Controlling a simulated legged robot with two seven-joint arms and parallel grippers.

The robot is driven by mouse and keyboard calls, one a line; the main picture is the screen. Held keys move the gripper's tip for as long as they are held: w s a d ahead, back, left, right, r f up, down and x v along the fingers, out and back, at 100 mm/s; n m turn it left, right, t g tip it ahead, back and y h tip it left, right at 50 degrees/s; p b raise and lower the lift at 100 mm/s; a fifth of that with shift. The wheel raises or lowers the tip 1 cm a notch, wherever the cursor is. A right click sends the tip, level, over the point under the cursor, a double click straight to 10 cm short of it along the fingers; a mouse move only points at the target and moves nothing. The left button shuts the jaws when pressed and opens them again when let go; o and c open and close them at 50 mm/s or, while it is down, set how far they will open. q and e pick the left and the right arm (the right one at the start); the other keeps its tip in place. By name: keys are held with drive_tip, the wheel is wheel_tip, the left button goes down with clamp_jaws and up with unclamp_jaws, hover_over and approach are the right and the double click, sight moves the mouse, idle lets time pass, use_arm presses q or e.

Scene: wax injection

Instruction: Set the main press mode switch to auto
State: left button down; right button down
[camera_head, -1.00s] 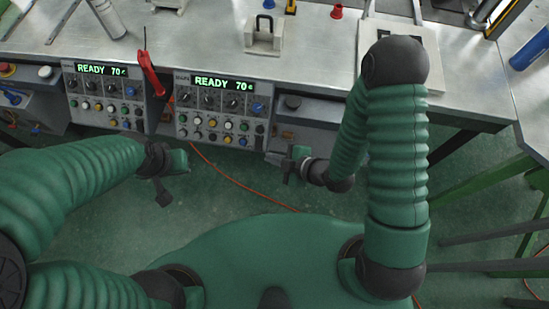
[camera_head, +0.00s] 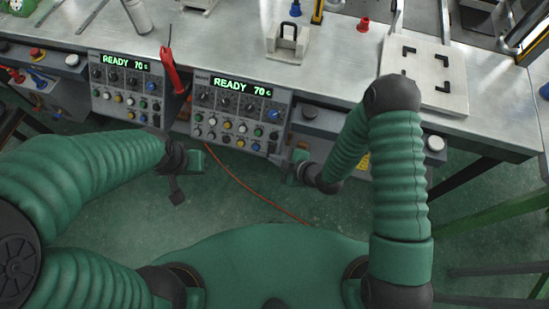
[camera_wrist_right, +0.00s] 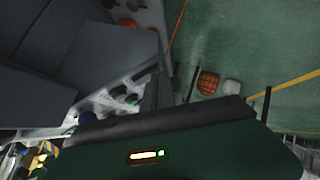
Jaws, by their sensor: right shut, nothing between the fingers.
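Two control panels hang at the front edge of the bench, a left panel (camera_head: 124,104) and a right panel (camera_head: 262,134). Each has a green "READY 70" display, a row of dark rotary knobs, a blue knob at the right end and rows of coloured buttons. The right panel's blue knob (camera_head: 273,115) is visible. I cannot read which switch is the mode switch. My right gripper (camera_head: 294,167) is shut and empty, just right of and below the right panel's lower corner. My left gripper (camera_head: 190,172) hangs below the left panel, apart from it; its jaws are unclear.
A red-handled tool (camera_head: 171,72) stands between the panels. A grey block with a black handle (camera_head: 288,42) and a pale plate with black corner marks (camera_head: 425,75) are on the bench. An orange cable (camera_head: 240,184) lies on the green floor. The wrist view shows dark surfaces close by.

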drive_tip(key=shift+f, duration=0.2)
drive_tip(key=shift+w+a+r+p, duration=0.1)
drive_tip(key=shift+r+p, duration=0.35)
drive_tip(key=shift+r, duration=0.2)
drive_tip(key=shift+r, duration=0.1)
